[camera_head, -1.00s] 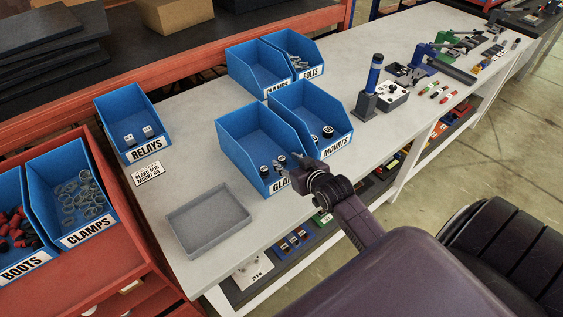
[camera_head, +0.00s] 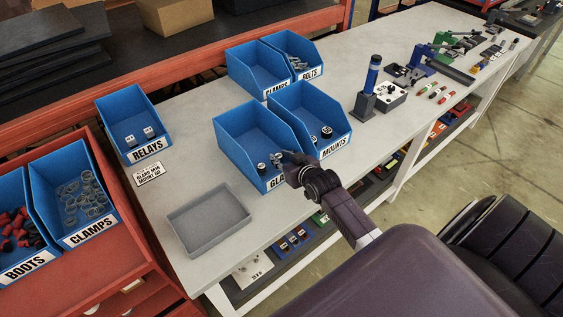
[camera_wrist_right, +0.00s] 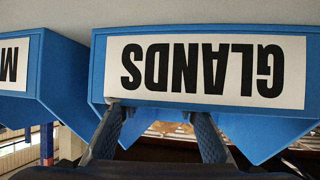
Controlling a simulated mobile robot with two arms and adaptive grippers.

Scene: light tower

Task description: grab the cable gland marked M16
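The blue GLANDS bin (camera_head: 243,120) stands on the bench with its label partly hidden by my right gripper. Inside it are a dark gland (camera_head: 261,167) and a lighter gland (camera_head: 277,157) near the front. Any M16 mark is too small to read. My right gripper (camera_head: 284,156) is at the front lip of this bin, close to the lighter gland. In the right wrist view, the two fingers (camera_wrist_right: 155,112) are apart with nothing visible between them, close to the upside-down GLANDS label (camera_wrist_right: 205,70). My left gripper is not in view.
The MOUNTS bin (camera_head: 336,147) adjoins on the right, with CLAMPS and BOLTS bins (camera_head: 262,92) behind. An empty grey tray (camera_head: 210,222) lies at the bench's front left. A small sign (camera_head: 149,173) lies by the RELAYS bin (camera_head: 148,152). Bench between tray and bins is clear.

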